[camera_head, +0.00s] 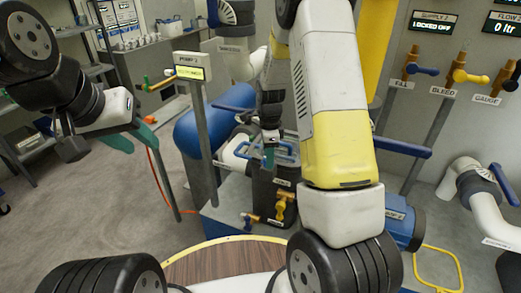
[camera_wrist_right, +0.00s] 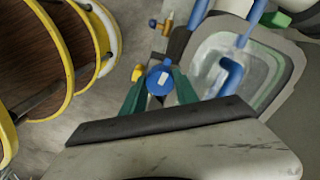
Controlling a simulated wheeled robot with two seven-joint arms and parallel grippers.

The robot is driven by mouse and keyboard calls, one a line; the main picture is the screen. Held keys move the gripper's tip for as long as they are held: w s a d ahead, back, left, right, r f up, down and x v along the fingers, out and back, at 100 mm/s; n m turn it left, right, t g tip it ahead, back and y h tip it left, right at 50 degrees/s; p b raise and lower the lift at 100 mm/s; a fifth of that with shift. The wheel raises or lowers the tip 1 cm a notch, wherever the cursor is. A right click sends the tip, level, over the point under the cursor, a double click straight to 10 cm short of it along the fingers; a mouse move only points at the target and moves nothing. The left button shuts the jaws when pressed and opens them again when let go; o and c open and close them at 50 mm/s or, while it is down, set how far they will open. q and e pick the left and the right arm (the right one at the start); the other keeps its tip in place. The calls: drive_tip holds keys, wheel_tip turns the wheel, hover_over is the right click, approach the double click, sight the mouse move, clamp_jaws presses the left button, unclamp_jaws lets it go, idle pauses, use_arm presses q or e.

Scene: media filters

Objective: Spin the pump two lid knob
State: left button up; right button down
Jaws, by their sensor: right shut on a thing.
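A round blue knob (camera_wrist_right: 159,79) with a white mark on top sits between the two green fingertips of my right gripper (camera_wrist_right: 158,88) in the right wrist view. The fingers are shut on its sides. In the head view my right gripper (camera_head: 269,152) reaches down to the top of the dark pump housing (camera_head: 268,195), and the knob is mostly hidden. A clear lid (camera_wrist_right: 205,75) with blue handles is beside the knob in the right wrist view. My left gripper (camera_head: 135,140) hangs at the left of the head view, its green fingers spread and empty.
A pump sign with a lit display (camera_head: 189,70) stands on a grey post left of the housing. A blue tank (camera_head: 205,135) is behind it. Yellow valves (camera_head: 281,205) are on the housing's front. Wall valves and pipes (camera_head: 455,75) line the right. Grey floor is open at left.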

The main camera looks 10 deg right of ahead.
drive_tip(key=m, duration=0.2)
drive_tip(key=shift+a+m, duration=0.1)
drive_tip(key=shift+m, duration=0.3)
drive_tip(key=m, duration=0.9)
drive_tip(key=shift+m, duration=0.3)
drive_tip(key=shift+m, duration=0.6)
drive_tip(key=c, duration=0.6)
unclamp_jaws()
drive_tip(key=shift+r, duration=0.1)
drive_tip(key=shift+r, duration=2.9)
